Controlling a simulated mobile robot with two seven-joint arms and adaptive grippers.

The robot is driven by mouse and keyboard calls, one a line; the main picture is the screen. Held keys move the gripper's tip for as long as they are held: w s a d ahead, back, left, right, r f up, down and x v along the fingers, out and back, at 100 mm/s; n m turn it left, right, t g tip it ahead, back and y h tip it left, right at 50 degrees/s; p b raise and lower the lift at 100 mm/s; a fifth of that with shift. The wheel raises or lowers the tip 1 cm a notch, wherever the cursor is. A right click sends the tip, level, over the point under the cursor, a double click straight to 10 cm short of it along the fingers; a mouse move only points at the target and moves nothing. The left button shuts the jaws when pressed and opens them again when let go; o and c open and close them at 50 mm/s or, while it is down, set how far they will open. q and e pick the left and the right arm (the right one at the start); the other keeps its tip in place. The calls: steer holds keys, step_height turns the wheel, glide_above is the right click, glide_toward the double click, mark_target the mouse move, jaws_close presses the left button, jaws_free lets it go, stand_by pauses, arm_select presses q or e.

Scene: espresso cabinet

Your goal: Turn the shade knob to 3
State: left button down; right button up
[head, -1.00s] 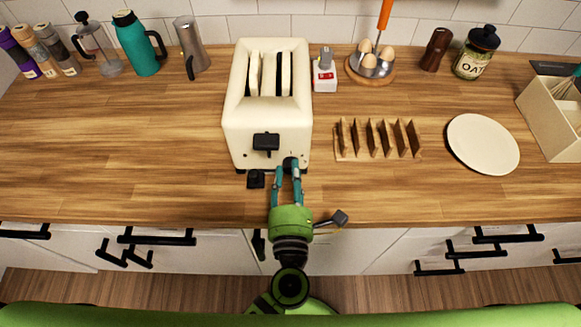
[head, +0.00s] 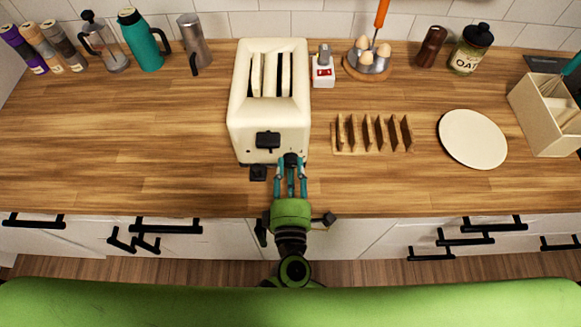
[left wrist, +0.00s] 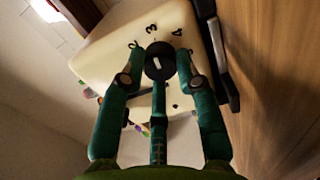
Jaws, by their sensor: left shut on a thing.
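The cream toaster (head: 272,118) stands on the counter with its front towards me. Its dark round shade knob (head: 291,158) is at the lower right of the front. In the left wrist view the knob (left wrist: 158,62) has a short white mark, with the numbers 2, 3 and 4 (left wrist: 177,33) printed around it. The mark slants, and I cannot tell surely which number it meets. My left gripper (head: 290,166) is shut on the knob. Its teal fingers surround the knob, also in the left wrist view (left wrist: 158,66). My right gripper is out of view.
A black lever (head: 267,140) is on the toaster front, left of the knob. A toast rack (head: 372,134) and plate (head: 473,139) stand to the right.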

arm_select(q)
steer(key=shift+w+r, duration=0.15)
steer(key=shift+r, duration=0.1)
steer(key=c, duration=1)
jaws_free()
steer(key=shift+o, duration=0.5)
steer(key=shift+w+f, duration=0.1)
steer(key=shift+f, duration=0.05)
steer(key=s, duration=1.2)
steer(key=shift+f, duration=0.1)
